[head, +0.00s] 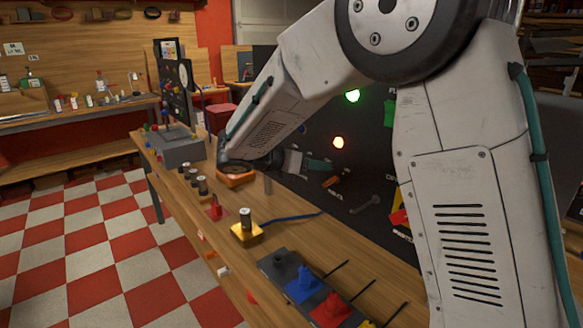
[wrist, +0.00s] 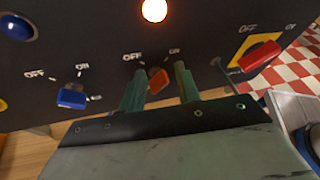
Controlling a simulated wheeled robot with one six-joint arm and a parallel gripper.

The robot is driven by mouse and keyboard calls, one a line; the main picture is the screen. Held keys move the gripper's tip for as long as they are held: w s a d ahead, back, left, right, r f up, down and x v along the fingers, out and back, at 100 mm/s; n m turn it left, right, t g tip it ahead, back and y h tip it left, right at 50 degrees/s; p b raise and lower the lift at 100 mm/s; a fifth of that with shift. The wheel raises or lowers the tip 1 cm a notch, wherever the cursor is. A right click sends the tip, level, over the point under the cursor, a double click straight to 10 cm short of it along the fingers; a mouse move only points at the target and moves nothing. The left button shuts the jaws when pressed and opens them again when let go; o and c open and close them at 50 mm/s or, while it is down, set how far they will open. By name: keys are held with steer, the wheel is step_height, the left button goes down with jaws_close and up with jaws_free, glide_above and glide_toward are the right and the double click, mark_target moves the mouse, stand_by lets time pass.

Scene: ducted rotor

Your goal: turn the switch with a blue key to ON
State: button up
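The switch with a blue key (wrist: 72,98) is on the dark panel, left of my gripper in the wrist view. Labels OFF and ON are printed above it; I cannot tell exactly where its key points. My gripper (wrist: 161,70) is open, its two green fingers apart and pointing at the panel. A switch with an orange-red key (wrist: 158,81) shows between the fingers; I cannot tell whether they touch it. In the head view my gripper (head: 318,164) is beside the panel, partly behind my arm. I cannot make out the blue key there.
A red key on a yellow plate (wrist: 260,56) is to the right. A lit lamp (wrist: 154,9) and a blue button (wrist: 17,27) are above. In the head view, a yellow box with a knob (head: 246,231) and a block with coloured pieces (head: 303,285) stand on the bench.

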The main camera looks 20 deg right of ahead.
steer(key=w+a+f+n+t+h, duration=0.3)
steer(key=w+a+f+n+t, duration=0.25)
steer(key=w+a+n, duration=0.35)
steer(key=w+x, duration=0.1)
steer(key=x, duration=0.6)
steer(key=shift+f+m, duration=0.4)
steer(key=shift+f, duration=0.1)
steer(key=shift+d, duration=0.15)
steer(key=shift+g, duration=0.25)
jaws_close()
